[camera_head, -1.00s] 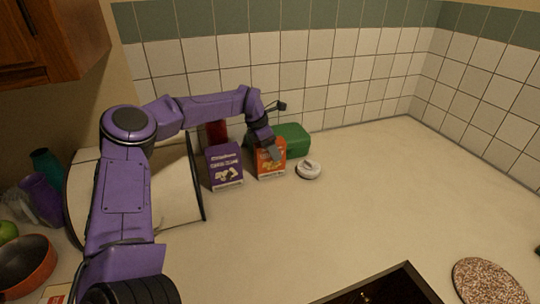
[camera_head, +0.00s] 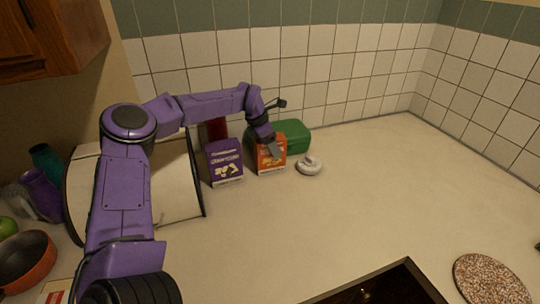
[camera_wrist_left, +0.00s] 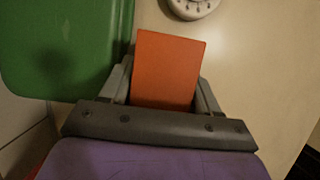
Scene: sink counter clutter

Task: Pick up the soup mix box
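An orange box (camera_head: 270,160) stands upright on the counter near the back wall; its label is too small to read. A purple box (camera_head: 225,163) stands just left of it. I take the orange one, which my gripper is at, as the soup mix box. My left gripper (camera_head: 273,148) reaches down over it from above. In the left wrist view, the orange box's top (camera_wrist_left: 168,68) lies between the two fingers of my left gripper (camera_wrist_left: 165,85), close to both. Whether they press on it cannot be told. My right gripper is not in view.
A green container (camera_head: 293,137) stands right behind the orange box, and a small white round object (camera_head: 309,165) lies at its right. A red object (camera_head: 216,130) is behind the purple box. A speckled round mat (camera_head: 488,280) lies front right. The counter's middle is clear.

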